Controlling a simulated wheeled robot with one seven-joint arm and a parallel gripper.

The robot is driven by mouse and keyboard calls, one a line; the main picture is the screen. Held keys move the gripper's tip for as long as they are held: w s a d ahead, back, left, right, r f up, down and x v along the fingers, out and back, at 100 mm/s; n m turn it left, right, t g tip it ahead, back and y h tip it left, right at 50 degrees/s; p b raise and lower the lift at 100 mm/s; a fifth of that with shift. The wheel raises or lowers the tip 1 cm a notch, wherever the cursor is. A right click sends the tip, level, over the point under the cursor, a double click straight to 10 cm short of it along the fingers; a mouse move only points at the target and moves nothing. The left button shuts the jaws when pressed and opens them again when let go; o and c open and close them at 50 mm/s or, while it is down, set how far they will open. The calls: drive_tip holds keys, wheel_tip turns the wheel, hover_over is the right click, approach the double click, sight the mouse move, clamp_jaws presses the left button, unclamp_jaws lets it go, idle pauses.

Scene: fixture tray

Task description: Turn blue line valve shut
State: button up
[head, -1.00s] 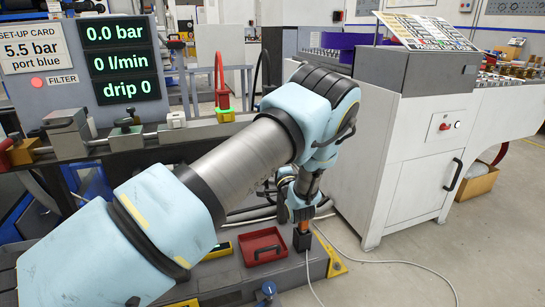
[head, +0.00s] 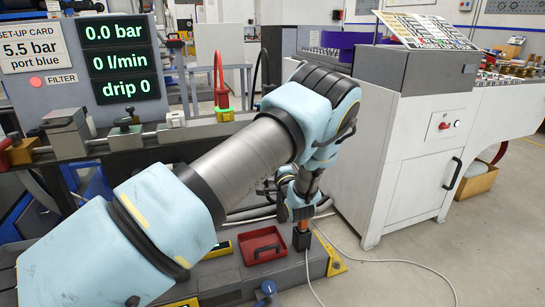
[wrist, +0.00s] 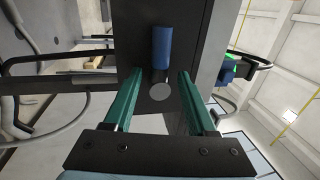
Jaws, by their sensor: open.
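In the wrist view, a blue handle (wrist: 161,48) stands out from a dark upright panel, with a round grey disc (wrist: 160,92) just below it. My gripper (wrist: 160,78) is open and empty, with one green finger on each side of the disc. The blue handle is slightly beyond the fingertips, roughly centred between them. I see no contact with either finger. In the head view, my arm reaches down to the right end of the bench and my fingers cannot be made out. A small blue knob (head: 268,287) shows at the lower front there.
The display (head: 122,60) reads 0.0 bar, 0 l/min and drip 0. The set-up card (head: 32,49) reads 5.5 bar, port blue. A red tray (head: 263,246) lies left of my wrist. A white cabinet (head: 415,170) stands close on the right. A cable crosses the floor.

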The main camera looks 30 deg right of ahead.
drive_tip(key=v, duration=1)
drive_tip(key=shift+s+f+b, duration=0.15)
drive_tip(key=shift+s+b, duration=0.2)
